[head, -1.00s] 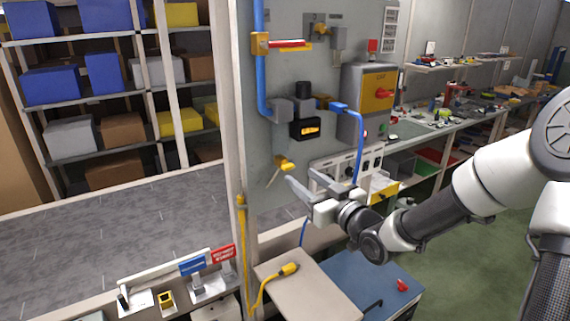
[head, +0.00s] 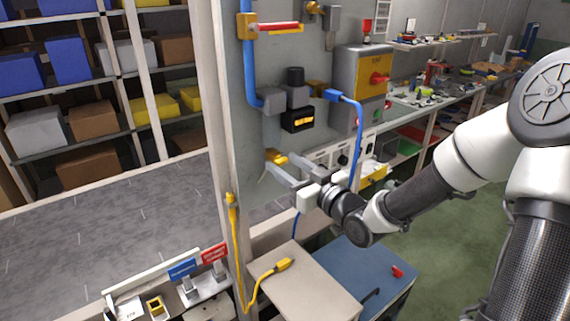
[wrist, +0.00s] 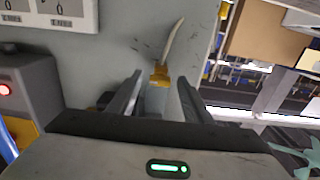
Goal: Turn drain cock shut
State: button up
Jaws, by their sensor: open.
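The drain cock has a small yellow body (head: 276,156) low on the grey panel, and it also shows in the wrist view (wrist: 159,76). Its thin pale lever (wrist: 173,40) sticks out from the body, slightly curved, in the wrist view. My gripper (head: 280,163) is open at the cock. In the wrist view its two fingers (wrist: 158,92) stand apart on either side of the cock's line, with a gap to each side. I cannot tell whether they reach past the body.
The panel carries a red-handled valve (head: 280,27), blue pipe (head: 250,70), a black gauge box (head: 298,119) and a yellow switch box (head: 363,75). A blue hose (head: 357,130) hangs close to my wrist. A beige-topped cabinet (head: 285,290) stands below.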

jog(key=c, duration=1.1)
jog(key=shift+o, duration=0.2)
jog(key=shift+f+n+b, duration=0.1)
jog(key=shift+n+b, duration=0.2)
jog(key=shift+b, duration=0.1)
jog(key=n+b, duration=1.7)
jog(key=b, duration=0.6)
jog(key=shift+r+n, duration=0.2)
jog(key=shift+n, duration=0.1)
